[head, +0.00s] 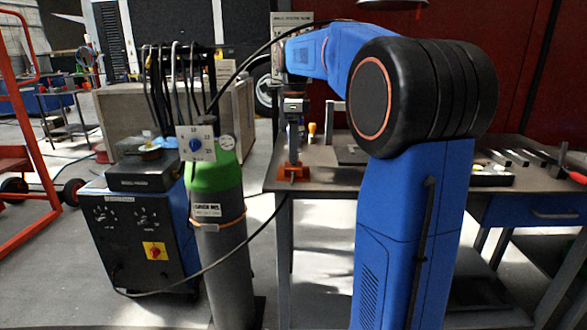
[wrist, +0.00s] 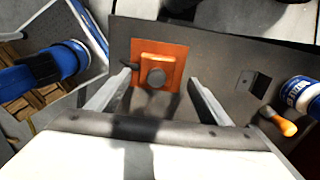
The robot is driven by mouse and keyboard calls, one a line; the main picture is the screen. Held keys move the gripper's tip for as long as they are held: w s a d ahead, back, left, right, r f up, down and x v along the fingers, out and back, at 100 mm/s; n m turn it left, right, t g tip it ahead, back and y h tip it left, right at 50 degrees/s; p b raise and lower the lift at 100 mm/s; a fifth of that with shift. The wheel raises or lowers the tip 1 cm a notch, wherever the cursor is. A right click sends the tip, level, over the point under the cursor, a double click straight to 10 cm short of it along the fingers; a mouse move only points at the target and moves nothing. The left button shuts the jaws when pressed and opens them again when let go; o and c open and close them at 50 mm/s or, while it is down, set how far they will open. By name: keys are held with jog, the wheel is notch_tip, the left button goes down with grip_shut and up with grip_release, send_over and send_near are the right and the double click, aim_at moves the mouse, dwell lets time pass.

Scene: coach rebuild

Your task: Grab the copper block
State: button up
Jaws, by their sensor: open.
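An orange, copper-coloured square block (wrist: 146,50) with a dark round knob in its middle lies on the dark grey bench top (wrist: 215,55) in the wrist view. In the head view the orange piece (head: 293,173) sits at the bench's front left corner, with a grey upright part above it. My gripper (wrist: 159,78) is open, its two pale fingers spread left and right of the block in the picture. Nothing is held between them. I cannot tell from the wrist view how far the tips are above the block. In the head view my gripper (head: 295,112) points down over the orange piece.
A blue and white can (wrist: 300,92) and an orange-handled tool (wrist: 282,122) are to the right in the wrist view. In the head view a green-topped gas cylinder (head: 216,200) and a dark welding unit (head: 140,220) stand left of the bench. A cable crosses in front.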

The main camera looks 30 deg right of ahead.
jog(key=f, duration=0.3)
jog(key=shift+s+a+f, duration=0.2)
jog(key=shift+s+f, duration=0.05)
jog(key=shift+f, duration=0.7)
jog(key=shift+r, duration=0.1)
jog(key=c, duration=1.6)
